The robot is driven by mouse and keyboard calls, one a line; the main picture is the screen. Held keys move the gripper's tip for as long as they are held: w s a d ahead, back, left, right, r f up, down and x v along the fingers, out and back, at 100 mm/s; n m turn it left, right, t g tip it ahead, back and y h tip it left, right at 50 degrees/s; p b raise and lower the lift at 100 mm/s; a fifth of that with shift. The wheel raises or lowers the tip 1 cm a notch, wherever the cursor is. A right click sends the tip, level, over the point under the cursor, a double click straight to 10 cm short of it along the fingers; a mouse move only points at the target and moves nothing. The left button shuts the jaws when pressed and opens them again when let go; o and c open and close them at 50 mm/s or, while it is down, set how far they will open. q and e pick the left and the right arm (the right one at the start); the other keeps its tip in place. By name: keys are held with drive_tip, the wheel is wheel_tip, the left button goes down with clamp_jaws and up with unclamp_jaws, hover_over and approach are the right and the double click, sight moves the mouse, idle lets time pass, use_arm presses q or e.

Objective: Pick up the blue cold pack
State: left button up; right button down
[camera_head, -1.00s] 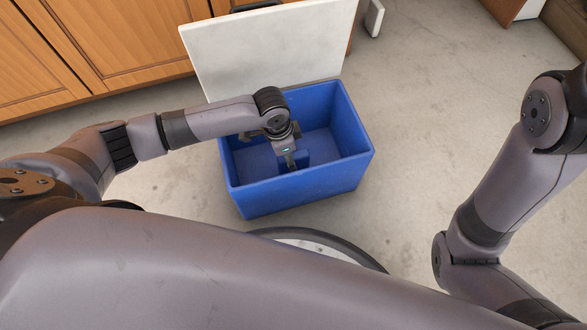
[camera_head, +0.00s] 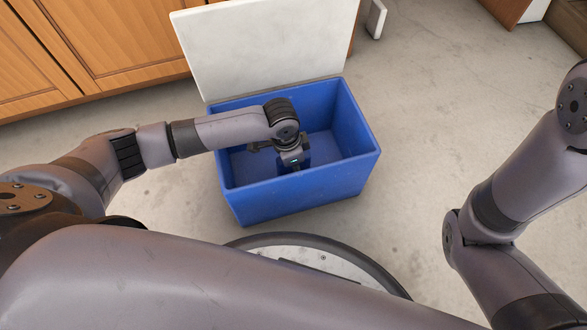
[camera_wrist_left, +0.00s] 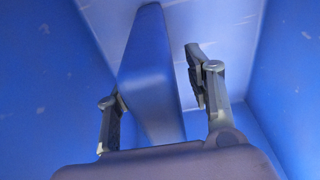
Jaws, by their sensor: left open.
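The blue cold pack (camera_wrist_left: 152,80) stands on edge inside the blue cooler box (camera_head: 300,196), seen in the left wrist view as a tall, narrow slab. My left gripper (camera_wrist_left: 158,90) is open, with one finger on each side of the pack. The left finger is very near the pack or touching it; I cannot tell which. A gap shows between the pack and the right finger. In the head view my left gripper (camera_head: 294,162) reaches down into the cooler, and my wrist hides most of the pack. My right gripper is out of frame.
The cooler's white lid (camera_head: 262,45) stands open at its back edge. Blue cooler walls (camera_wrist_left: 40,90) rise on both sides of my left gripper. Wooden cabinets (camera_head: 90,45) are behind at the left. Bare concrete floor (camera_head: 440,120) lies to the right.

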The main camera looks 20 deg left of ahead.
use_arm(q)
drive_tip(key=shift+f+p, duration=0.25)
drive_tip(key=shift+p, duration=0.25)
idle(0.5)
clamp_jaws()
idle(0.5)
